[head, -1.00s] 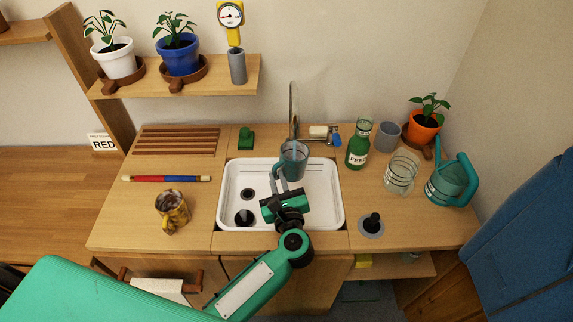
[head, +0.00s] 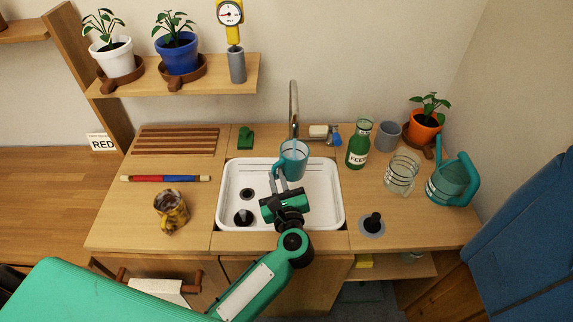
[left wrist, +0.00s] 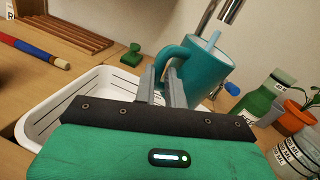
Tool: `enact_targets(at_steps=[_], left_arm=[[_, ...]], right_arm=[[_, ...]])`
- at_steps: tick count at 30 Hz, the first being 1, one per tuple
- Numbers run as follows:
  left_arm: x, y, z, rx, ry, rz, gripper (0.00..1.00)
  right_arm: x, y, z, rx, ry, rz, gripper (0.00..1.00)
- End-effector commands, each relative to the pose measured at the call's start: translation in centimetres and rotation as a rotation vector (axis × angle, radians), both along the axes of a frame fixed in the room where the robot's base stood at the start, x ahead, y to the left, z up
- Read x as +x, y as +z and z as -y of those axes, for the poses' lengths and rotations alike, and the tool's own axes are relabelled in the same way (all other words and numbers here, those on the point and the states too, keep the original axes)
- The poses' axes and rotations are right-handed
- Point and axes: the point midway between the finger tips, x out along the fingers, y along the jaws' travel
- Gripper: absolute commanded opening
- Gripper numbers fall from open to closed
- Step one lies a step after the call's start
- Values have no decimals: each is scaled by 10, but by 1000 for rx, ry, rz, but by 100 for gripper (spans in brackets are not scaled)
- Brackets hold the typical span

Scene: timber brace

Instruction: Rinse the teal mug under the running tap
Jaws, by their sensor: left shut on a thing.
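The teal mug (head: 294,162) is upright above the back of the white sink (head: 336,205), under the metal tap (head: 293,105). My left gripper (head: 281,182) is shut on the mug's handle and holds it from the front. In the left wrist view the gripper fingers (left wrist: 162,85) meet the handle of the mug (left wrist: 204,70). A pale blue stream of water (left wrist: 214,40) runs from the tap spout (left wrist: 230,10) into the mug's opening. The mug's inside bottom is hidden. My right gripper is not in view.
A soap bar (head: 318,131) lies beside the tap.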

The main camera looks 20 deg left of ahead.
Motion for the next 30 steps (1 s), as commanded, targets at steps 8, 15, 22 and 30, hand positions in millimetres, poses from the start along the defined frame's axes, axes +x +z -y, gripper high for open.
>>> enact_targets(at_steps=[8, 15, 22, 30], left_arm=[[-3, 1, 1, 0, 0, 1, 0], [-21, 0, 6, -2, 0, 1, 0], [-39, 0, 10, -1, 1, 0, 0], [-60, 0, 15, -2, 0, 1, 0]], right_arm=[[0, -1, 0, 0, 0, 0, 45], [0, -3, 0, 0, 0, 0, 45], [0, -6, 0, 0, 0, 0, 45], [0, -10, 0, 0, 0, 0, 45]])
